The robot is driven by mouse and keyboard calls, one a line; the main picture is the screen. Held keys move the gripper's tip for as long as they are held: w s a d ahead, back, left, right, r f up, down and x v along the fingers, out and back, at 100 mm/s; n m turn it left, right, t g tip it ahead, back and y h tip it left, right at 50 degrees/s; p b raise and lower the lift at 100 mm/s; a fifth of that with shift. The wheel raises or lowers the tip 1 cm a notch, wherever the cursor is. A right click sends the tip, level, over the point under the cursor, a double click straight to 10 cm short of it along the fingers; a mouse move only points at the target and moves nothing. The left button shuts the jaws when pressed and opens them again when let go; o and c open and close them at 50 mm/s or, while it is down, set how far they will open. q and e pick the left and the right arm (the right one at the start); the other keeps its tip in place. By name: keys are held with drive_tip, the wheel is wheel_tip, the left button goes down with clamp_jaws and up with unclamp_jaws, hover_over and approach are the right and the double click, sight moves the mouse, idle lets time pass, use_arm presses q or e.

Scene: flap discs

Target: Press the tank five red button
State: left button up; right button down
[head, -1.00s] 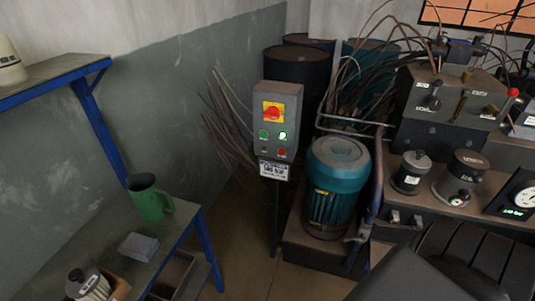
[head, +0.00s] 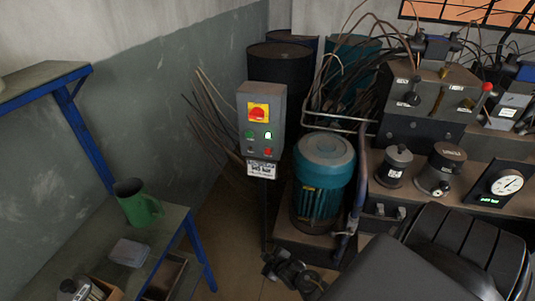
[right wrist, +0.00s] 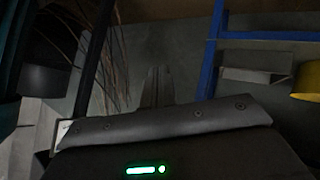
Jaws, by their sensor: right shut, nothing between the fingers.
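A grey control box (head: 262,122) stands on a thin post left of the teal motor. My right gripper (head: 270,264) is low in front of the post, well below the box and apart from the buttons. It is shut and empty. Its dark fingers show in the right wrist view (right wrist: 156,88). My left gripper is not in view.
The teal motor (head: 323,178) and a pipe frame (head: 361,180) stand right of the box. A bench with a green mug (head: 137,203) is at left. Loose rods (head: 210,120) lean behind the box. Floor shows between bench and motor.

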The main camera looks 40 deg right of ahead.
sight(268, 151)
drive_tip(key=w+d+r+n+t, duration=0.1)
drive_tip(key=w+d+r+t, duration=0.1)
drive_tip(key=r, duration=0.8)
drive_tip(key=w+d+r+n+t+h, duration=0.1)
drive_tip(key=w+r, duration=0.4)
drive_tip(key=r, duration=0.5)
drive_tip(key=w+d+r+t+h+p, duration=0.1)
drive_tip(key=w+d+r+t, duration=0.2)
drive_tip(key=r, duration=0.8)
drive_tip(key=shift+w+d+n+t, duration=0.15)
drive_tip(key=shift+d+n+t, duration=0.2)
drive_tip(key=shift+d, duration=0.25)
drive_tip(key=shift+f, duration=0.1)
drive_tip(key=w+d+b, duration=0.3)
drive_tip(key=w+d, duration=0.2)
drive_tip(key=d, duration=0.2)
drive_tip(key=shift+w+d, duration=0.1)
drive_tip(key=shift+d, duration=0.1)
drive_tip(key=shift+w+d, duration=0.15)
drive_tip(key=shift+d, duration=0.15)
